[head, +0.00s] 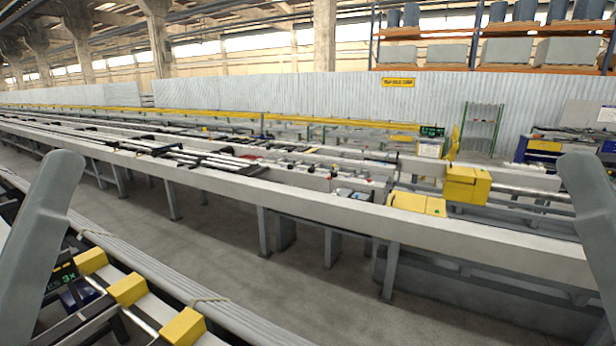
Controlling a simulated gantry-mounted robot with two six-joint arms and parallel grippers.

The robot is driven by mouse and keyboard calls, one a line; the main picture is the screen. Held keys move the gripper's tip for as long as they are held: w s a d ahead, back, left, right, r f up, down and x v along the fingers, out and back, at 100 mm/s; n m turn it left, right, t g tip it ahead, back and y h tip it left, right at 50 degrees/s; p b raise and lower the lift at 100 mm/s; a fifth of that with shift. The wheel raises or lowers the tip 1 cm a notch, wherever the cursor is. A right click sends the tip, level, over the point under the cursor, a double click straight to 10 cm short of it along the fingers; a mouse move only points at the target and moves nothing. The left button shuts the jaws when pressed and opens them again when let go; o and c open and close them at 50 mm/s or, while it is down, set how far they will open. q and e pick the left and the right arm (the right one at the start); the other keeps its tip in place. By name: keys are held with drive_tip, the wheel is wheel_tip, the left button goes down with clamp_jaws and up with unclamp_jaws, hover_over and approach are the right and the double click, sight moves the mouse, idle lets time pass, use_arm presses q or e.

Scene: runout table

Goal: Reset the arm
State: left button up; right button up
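Two grey arm links of mine stand at the picture's edges, one at the left and one at the right. The runout table is a long grey frame on legs that runs across the middle of the view.
Metal bars (190,158) lie on the table. Yellow blocks (466,184) sit at its right end. A nearer line with yellow blocks (128,289) and a cable bundle (215,304) fills the lower left. Grey floor (240,255) between the lines is clear.

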wheel_tip(320, 180, up, 22)
drive_tip(key=p, duration=1.8)
drive_tip(key=shift+r+p, duration=0.2)
drive_tip(key=shift+p, duration=0.1)
